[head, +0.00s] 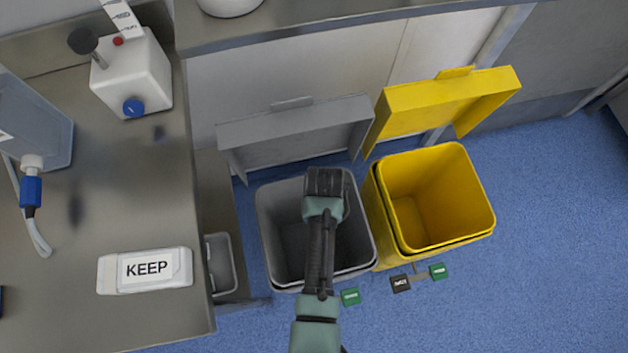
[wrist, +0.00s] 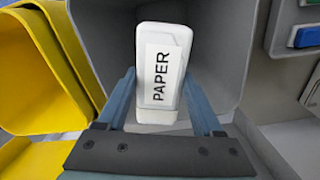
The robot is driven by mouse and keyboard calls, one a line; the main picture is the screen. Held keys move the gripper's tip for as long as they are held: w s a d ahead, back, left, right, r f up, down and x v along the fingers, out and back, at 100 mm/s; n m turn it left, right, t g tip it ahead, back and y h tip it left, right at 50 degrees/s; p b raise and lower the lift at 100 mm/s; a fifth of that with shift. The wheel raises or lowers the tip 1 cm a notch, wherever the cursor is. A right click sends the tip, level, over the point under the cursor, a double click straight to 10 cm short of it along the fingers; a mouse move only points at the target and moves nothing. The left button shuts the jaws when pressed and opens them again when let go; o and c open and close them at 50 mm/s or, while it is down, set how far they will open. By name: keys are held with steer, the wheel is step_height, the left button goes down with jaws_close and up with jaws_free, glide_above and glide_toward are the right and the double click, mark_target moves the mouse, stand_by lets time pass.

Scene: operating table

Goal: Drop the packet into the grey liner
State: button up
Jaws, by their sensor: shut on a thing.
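The packet (wrist: 163,60) is white with a label reading PAPER. It sits between the two fingers of my gripper (wrist: 164,105) in the wrist view, and the gripper is shut on it. In the head view my gripper (head: 325,185) is over the open grey liner (head: 278,240), and my arm covers part of the liner; the packet is hidden there. In the wrist view the dark inside of the grey liner (wrist: 225,60) lies behind the packet.
An open yellow bin (head: 440,200) stands right beside the grey one. Both raised lids, grey (head: 290,130) and yellow (head: 440,105), are behind them. A steel counter (head: 120,210) on the left holds a packet marked KEEP (head: 146,270) and a white container (head: 135,75).

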step_height(320, 180, down, 5)
steer(key=b, duration=0.4)
steer(key=shift+r, duration=0.1)
steer(key=o, duration=1.4)
steer(key=shift+r, duration=0.1)
step_height(320, 180, up, 13)
steer(key=p, duration=0.3)
steer(key=shift+p, duration=0.35)
